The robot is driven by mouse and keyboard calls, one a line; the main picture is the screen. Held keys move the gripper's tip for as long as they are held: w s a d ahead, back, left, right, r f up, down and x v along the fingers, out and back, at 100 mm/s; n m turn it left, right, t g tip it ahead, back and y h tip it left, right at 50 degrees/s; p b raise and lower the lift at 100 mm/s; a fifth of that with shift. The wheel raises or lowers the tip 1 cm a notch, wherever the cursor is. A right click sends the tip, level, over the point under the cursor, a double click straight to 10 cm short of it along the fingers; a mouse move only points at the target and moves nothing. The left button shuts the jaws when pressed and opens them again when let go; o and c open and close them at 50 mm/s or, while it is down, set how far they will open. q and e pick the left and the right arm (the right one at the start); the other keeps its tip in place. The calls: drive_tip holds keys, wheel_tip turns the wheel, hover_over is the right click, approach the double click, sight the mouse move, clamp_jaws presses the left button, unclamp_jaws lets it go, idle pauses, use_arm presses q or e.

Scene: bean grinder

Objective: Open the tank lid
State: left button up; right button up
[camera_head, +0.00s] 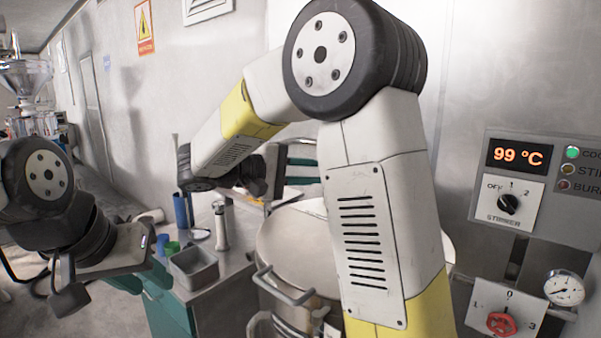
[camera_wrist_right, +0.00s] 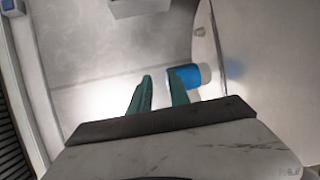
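The large metal tank (camera_head: 290,240) stands in the middle of the head view, its pale round top largely hidden behind my right arm. A curved metal handle (camera_head: 284,288) shows at its front left edge. I cannot tell where the lid's rim is or whether it is raised. My left gripper (camera_head: 142,279) is open and empty at the left, well apart from the tank. My right arm reaches over the tank. In the right wrist view, the teal fingers of my right gripper (camera_wrist_right: 158,95) stand apart with nothing seen between them.
A counter (camera_head: 225,275) left of the tank bears a grey bin (camera_head: 194,267), a blue cylinder (camera_head: 180,211) and a metal tamper-like tool (camera_head: 221,225). A control panel (camera_head: 530,185), red valve knob (camera_head: 501,323) and gauge (camera_head: 564,288) are at right. A blue-and-white cylinder (camera_wrist_right: 187,76) appears beside my right finger.

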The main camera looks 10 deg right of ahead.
clamp_jaws()
idle(1.2)
